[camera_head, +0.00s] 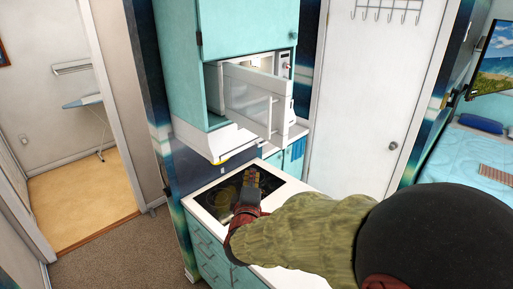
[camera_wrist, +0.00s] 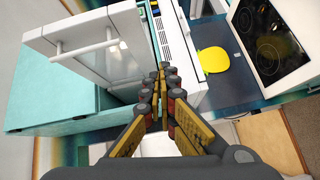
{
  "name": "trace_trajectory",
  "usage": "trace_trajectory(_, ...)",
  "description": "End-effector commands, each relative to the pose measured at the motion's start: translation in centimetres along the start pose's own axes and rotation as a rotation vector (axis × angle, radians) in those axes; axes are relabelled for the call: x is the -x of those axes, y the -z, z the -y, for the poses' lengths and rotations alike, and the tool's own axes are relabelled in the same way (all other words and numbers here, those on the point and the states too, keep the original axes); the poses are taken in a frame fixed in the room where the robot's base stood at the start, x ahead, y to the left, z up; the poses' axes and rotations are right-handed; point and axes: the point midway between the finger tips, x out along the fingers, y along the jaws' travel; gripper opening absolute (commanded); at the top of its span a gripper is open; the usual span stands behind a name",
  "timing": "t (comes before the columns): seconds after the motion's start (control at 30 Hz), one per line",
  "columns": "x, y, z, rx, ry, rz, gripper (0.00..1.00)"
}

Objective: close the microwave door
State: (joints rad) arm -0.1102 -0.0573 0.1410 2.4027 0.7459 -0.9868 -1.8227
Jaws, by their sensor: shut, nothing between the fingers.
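The microwave (camera_head: 284,66) sits in an open bay of the turquoise cabinet. Its white door (camera_head: 246,94) stands open, swung outward, with a vertical bar handle (camera_head: 270,115) near its right edge. In the wrist view the door (camera_wrist: 75,40) and its handle (camera_wrist: 88,47) fill the upper left. My gripper (camera_head: 250,173) appears below the door, over the cooktop, in the head view. In the wrist view my gripper (camera_wrist: 161,76) is shut and empty, its fingertips to the right of the door. I cannot tell whether it touches anything.
A white range hood (camera_head: 215,137) hangs under the cabinet. The counter with a black cooktop (camera_head: 215,199) lies below. A yellow object (camera_wrist: 214,61) shows in the wrist view. A white room door (camera_head: 365,110) stands behind, right of the microwave.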

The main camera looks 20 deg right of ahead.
Motion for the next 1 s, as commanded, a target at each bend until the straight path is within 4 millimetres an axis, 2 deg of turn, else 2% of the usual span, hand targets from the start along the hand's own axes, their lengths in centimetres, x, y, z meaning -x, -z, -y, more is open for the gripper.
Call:
trace_trajectory(0.1,0.1,-0.6,-1.7,0.117,-0.063,0.024,0.00)
trace_trajectory(0.27,-0.3,-0.6,-1.9,0.176,-0.068,0.028,0.00)
trace_trajectory(0.37,-1.2,-0.6,-2.0,0.178,-0.067,0.029,0.00)
trace_trajectory(0.9,-10.2,-0.8,-2.7,0.175,-0.066,0.027,0.00)
trace_trajectory(1.0,-11.2,-2.2,-3.0,0.176,-0.065,0.030,0.00)
